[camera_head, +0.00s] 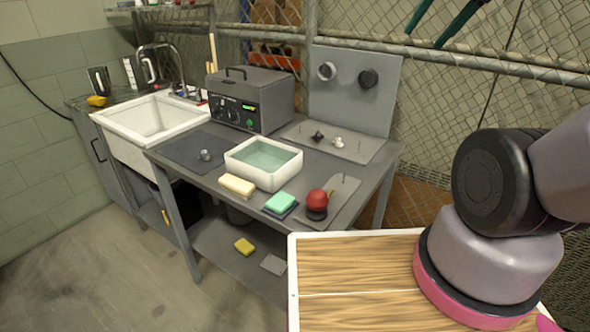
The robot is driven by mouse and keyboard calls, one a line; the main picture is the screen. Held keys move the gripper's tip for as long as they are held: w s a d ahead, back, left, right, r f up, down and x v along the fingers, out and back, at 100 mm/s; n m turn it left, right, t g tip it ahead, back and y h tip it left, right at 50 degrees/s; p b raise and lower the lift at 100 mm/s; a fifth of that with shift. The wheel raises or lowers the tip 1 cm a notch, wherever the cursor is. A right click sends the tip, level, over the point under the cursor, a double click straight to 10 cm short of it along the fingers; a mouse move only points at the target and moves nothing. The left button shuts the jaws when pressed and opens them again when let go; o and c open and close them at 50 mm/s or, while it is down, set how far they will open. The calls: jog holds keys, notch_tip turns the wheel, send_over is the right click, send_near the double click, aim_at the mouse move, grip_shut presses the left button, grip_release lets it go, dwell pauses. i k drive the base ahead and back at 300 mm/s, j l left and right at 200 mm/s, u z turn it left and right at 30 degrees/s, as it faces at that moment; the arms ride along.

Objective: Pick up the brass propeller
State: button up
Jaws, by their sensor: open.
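I cannot clearly make out a brass-coloured propeller. On a grey plate (365,150) at the back of the workbench sit a small dark propeller-like part (318,136) and a small pale part (338,142), both too small to identify surely. A small grey part (205,155) sits on the dark mat (180,148) at the left. My arm shows at the right, well apart from these parts.
A white tank of water (264,179) stands mid-bench, before a grey control box (250,100). A yellow sponge (237,186), green sponge (280,202) and red ball-shaped thing (317,200) line the front. An upright panel (352,105) stands behind. A wooden-topped surface (350,275) is nearest me.

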aim_at(205, 156)
jog(key=j+u, duration=0.3)
jog(key=u, duration=0.15)
jog(key=k+j+u, duration=0.1)
jog(key=j+u, duration=0.2)
jog(key=u, duration=0.15)
jog(key=j+u, duration=0.4)
jog(key=i+j+u, duration=0.1)
jog(key=u, duration=0.35)
jog(key=i+j+u, duration=0.1)
jog(key=j+u, duration=0.35)
jog(key=i+j+z, duration=0.15)
jog(key=i+z, duration=0.35)
jog(key=z, duration=0.3)
jog(key=i+z, duration=0.1)
jog(key=z, duration=0.35)
jog(key=i+j+z, duration=0.1)
jog(key=z, duration=0.35)
jog(key=i+z, duration=0.25)
jog(key=i+l+z, duration=0.1)
jog(key=i+z, duration=0.15)
jog(key=i, duration=0.05)
